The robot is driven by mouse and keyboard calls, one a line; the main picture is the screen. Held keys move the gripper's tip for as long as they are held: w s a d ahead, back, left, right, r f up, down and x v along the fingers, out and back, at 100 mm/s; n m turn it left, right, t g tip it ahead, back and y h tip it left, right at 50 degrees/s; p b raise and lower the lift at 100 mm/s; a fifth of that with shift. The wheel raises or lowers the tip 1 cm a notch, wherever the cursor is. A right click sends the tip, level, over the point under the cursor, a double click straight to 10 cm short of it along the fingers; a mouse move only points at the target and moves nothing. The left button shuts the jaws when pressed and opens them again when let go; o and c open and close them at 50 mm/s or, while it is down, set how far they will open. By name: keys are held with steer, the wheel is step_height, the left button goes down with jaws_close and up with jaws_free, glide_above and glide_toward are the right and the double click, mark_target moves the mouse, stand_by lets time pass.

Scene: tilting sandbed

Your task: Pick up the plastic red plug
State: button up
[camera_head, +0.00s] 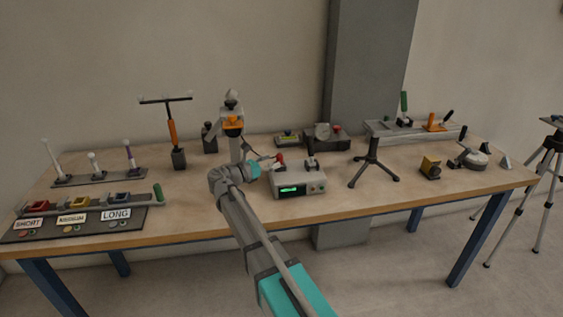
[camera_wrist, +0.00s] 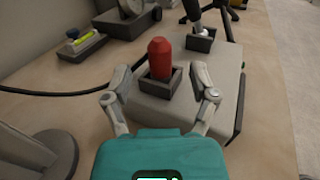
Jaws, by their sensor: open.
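The red plug (camera_wrist: 160,58) stands upright in a dark square holder (camera_wrist: 160,84) on top of a grey box, seen in the wrist view. In the head view the red plug (camera_head: 280,158) shows small at the back left of the grey box (camera_head: 300,182), which has a green display on its front. My gripper (camera_wrist: 162,82) is open, with one finger on each side of the holder and plug in the wrist view. I cannot tell whether the fingers touch anything. In the head view my gripper (camera_head: 268,163) is small and reaches the plug from the left.
A second dark holder (camera_wrist: 201,41) with a grey and black piece sits on the same box. A black cable (camera_wrist: 60,93) runs across the table on the left. A tripod stand (camera_head: 372,165) is right of the box.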

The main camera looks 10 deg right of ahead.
mark_target(279, 158)
steer(key=shift+x, duration=1.9)
jaws_close()
